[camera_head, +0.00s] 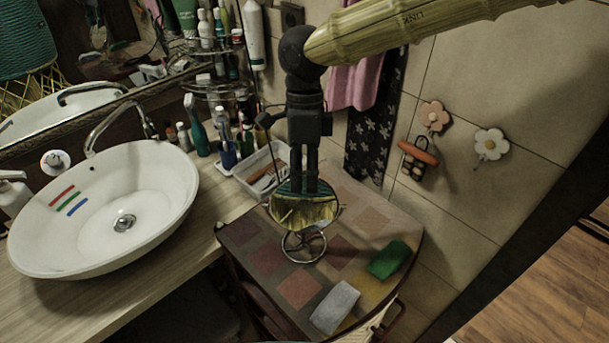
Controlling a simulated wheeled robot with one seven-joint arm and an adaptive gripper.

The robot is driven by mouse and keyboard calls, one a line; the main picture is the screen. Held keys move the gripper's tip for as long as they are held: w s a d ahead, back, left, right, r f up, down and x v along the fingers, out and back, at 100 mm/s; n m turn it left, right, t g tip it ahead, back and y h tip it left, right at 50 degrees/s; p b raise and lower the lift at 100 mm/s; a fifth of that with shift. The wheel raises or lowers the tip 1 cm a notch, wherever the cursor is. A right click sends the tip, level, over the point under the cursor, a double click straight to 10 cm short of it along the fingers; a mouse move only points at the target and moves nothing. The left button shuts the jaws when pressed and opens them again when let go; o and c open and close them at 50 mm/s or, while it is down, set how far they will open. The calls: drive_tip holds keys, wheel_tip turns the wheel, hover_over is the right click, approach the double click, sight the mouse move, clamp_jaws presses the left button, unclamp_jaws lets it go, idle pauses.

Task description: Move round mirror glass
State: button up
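The round mirror glass (318,213) stands on a small table at the centre of the head view. Its face shows a yellowish reflection, and a round wire base (303,246) is below it. My gripper (304,187) is black and points straight down at the mirror's upper edge. Its two fingers are close together and overlap the top of the mirror in the picture. I cannot tell whether they touch or grip the rim, or are just in front of it or behind it.
The small table (240,232) also bears a green sponge (389,260) and a grey-white block (335,307). Left is a counter with a white basin (105,210) and faucet (118,125). A white tray (262,168) and several bottles stand behind. A tiled wall (465,185) bounds the right.

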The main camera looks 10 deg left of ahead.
drive_tip(key=shift+x, duration=0.8)
clamp_jaws()
